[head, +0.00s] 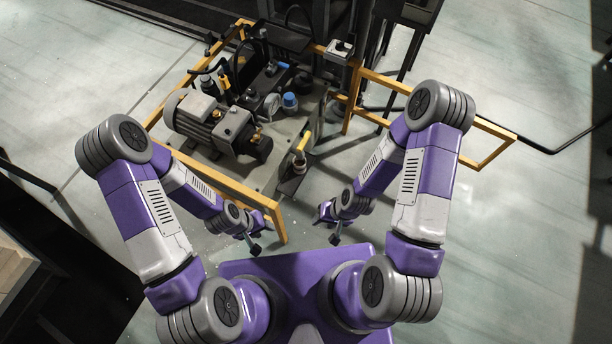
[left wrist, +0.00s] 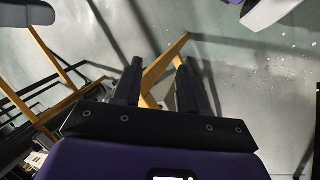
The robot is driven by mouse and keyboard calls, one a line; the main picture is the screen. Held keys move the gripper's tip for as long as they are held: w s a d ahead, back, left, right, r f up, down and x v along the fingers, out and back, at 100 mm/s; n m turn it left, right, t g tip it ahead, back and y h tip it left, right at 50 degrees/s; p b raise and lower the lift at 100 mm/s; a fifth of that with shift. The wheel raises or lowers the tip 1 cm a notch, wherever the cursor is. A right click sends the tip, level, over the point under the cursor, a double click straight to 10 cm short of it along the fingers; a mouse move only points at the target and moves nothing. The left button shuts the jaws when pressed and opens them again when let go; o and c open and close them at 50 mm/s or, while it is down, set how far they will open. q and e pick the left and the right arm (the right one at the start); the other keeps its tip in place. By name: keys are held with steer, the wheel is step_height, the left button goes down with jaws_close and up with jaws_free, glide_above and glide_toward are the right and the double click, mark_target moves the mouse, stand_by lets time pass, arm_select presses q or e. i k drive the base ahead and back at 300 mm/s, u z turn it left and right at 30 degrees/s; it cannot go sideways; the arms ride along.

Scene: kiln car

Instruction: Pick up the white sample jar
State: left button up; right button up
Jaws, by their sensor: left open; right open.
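I cannot make out the white sample jar for certain in either view. My left gripper (head: 255,245) hangs low in front of the frame's near corner, open and empty. The left wrist view shows its two dark fingers apart (left wrist: 159,88), with a yellow bar and the floor beyond them. My right gripper (head: 335,238) is open, to the right of the left one, above the floor.
A yellow frame (head: 232,189) holds a grey motor pump (head: 205,119), a blue-capped part (head: 290,101) and a gauge (head: 272,104). An open yellow bar frame (head: 490,127) juts out at the right. Wooden boards (head: 14,265) lie at the left edge. The floor at right is clear.

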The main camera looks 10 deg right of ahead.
mark_target(300, 165)
steer(key=z, duration=0.2)
steer(key=k, duration=1.3)
